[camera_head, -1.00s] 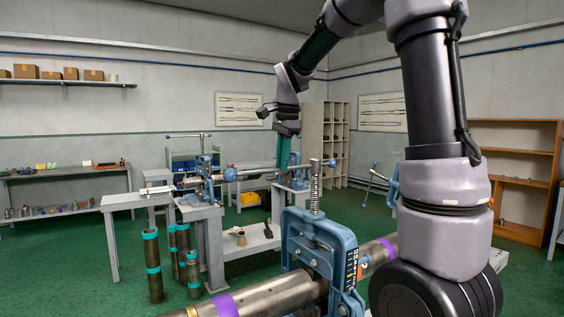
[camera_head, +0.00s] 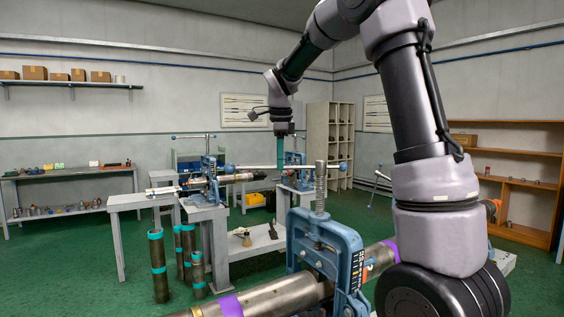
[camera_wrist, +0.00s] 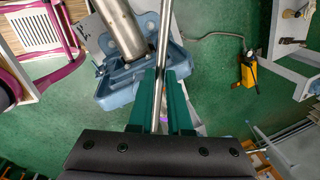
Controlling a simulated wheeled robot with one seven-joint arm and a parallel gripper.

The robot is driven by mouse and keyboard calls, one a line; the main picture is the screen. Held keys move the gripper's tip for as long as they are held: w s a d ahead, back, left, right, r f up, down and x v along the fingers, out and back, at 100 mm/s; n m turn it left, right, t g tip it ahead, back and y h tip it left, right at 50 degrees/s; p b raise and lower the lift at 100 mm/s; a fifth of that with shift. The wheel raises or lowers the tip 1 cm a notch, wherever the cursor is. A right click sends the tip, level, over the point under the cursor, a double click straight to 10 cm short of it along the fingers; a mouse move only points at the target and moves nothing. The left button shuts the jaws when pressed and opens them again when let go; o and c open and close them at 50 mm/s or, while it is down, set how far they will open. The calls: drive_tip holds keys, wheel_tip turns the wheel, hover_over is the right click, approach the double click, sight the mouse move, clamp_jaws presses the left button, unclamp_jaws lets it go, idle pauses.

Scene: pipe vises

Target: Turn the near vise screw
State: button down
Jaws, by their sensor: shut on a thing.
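The near vise (camera_head: 325,245) is a blue yoke in the foreground, clamped over a metal pipe (camera_head: 270,300) with a purple band. Its threaded screw (camera_head: 320,192) stands upright from the top. A long metal handle bar (camera_head: 255,168) crosses the screw's top, with a blue ball (camera_head: 230,171) at the left end and another ball (camera_head: 343,167) at the right. My gripper (camera_head: 280,163), with teal fingers, points down and is shut on the bar left of the screw. In the wrist view the bar passes between both fingers (camera_wrist: 162,80), above blue vise parts (camera_wrist: 130,85).
A second blue vise (camera_head: 210,175) stands on a grey bench (camera_head: 208,215) behind left. Several teal-banded pipes (camera_head: 158,265) stand on the green floor. A wooden shelf (camera_head: 515,180) is at right. A yellow item (camera_wrist: 248,70) with a hose shows in the wrist view.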

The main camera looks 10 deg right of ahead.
drive_tip(key=shift+w+d+r+m, duration=0.1)
drive_tip(key=shift+w+r+m, duration=0.1)
drive_tip(key=shift+w+m, duration=0.5)
drive_tip(key=shift+w, duration=0.1)
drive_tip(key=c, duration=0.8)
unclamp_jaws()
drive_tip(key=shift+c, duration=0.2)
wheel_tip(320, 180, up, 10)
drive_tip(key=s, duration=0.2)
drive_tip(key=shift+a+r, duration=0.25)
drive_tip(key=shift+a, duration=0.05)
drive_tip(key=shift+s, duration=0.15)
drive_tip(key=s+d+f+n+t, duration=0.1)
drive_tip(key=s+d+f+n, duration=0.1)
drive_tip(key=s+n, duration=0.3)
drive_tip(key=s+d+f+n+t+y, duration=0.1)
drive_tip(key=s+f+n, duration=0.3)
drive_tip(key=s, duration=0.9)
drive_tip(key=s+d+f+n+t+y, duration=0.1)
drive_tip(key=s+d+f+n+t, duration=0.2)
drive_tip(key=s+n, duration=0.5)
drive_tip(key=shift+s, duration=0.6)
